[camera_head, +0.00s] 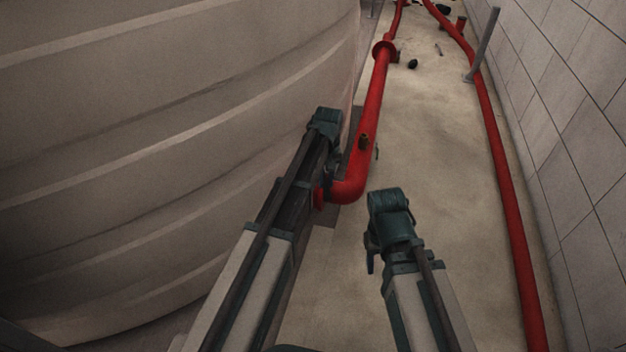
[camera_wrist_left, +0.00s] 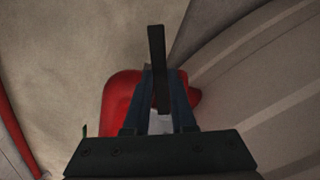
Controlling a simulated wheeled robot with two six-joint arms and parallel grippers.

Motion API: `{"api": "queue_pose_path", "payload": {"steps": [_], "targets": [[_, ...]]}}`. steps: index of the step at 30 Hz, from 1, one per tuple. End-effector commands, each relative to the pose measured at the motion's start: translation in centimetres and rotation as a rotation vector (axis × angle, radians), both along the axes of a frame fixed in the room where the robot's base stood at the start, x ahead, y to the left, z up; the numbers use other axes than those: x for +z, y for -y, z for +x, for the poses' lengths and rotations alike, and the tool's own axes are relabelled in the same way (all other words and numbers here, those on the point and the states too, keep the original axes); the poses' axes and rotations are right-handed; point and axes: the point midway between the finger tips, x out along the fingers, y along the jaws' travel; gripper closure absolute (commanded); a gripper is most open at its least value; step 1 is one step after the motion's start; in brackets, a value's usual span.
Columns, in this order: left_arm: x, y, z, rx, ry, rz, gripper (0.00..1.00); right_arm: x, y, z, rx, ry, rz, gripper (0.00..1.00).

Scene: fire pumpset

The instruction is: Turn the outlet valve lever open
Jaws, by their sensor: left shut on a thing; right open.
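The outlet valve lever shows in the left wrist view as a dark, straight bar (camera_wrist_left: 156,45). My left gripper (camera_wrist_left: 160,76) is shut on it, with one finger on each side and the bar reaching past the fingertips. Below lies the red pipe elbow (camera_wrist_left: 118,92), which also shows in the head view (camera_head: 350,189) near the tank. In the head view my left gripper (camera_head: 331,168) is over the pipe's end beside the tank, and the lever is hidden or too dark to make out. My right gripper (camera_head: 371,258) is open and empty, right of the elbow.
A large ribbed beige tank (camera_head: 170,150) fills the left. A long red pipe (camera_head: 505,190) runs along the tiled wall (camera_head: 585,150) at right. A grey post (camera_head: 484,45) stands near it. The floor (camera_head: 450,150) between the pipes is mostly clear.

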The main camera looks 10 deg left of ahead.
Motion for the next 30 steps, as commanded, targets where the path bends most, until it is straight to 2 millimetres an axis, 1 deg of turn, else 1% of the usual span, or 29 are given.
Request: {"api": "queue_pose_path", "payload": {"steps": [1, 6, 15, 21, 30], "targets": [[0.0, 0.9, 0.6, 0.042, 0.000, -0.001, 1.00, 0.0, 0.0, 0.0, 0.000, 0.000, 0.000, 0.50], [0.0, 3.0, 1.9, 0.204, 0.001, -0.002, 1.00, 0.0, 0.0, 0.0, 0.000, 0.000, 0.000, 0.50], [0.0, 6.1, 5.0, 0.490, 0.002, -0.001, 1.00, 0.0, 0.0, 0.0, 0.000, 0.000, 0.000, 0.50], [0.0, 7.7, 7.4, 0.679, 0.002, -0.001, 1.00, 0.0, 0.0, 0.0, 0.000, 0.000, 0.000, 0.50], [0.1, 8.9, 10.8, 0.928, 0.002, -0.001, 1.00, 0.0, 0.0, 0.0, 0.000, 0.000, 0.000, 0.50]]}}
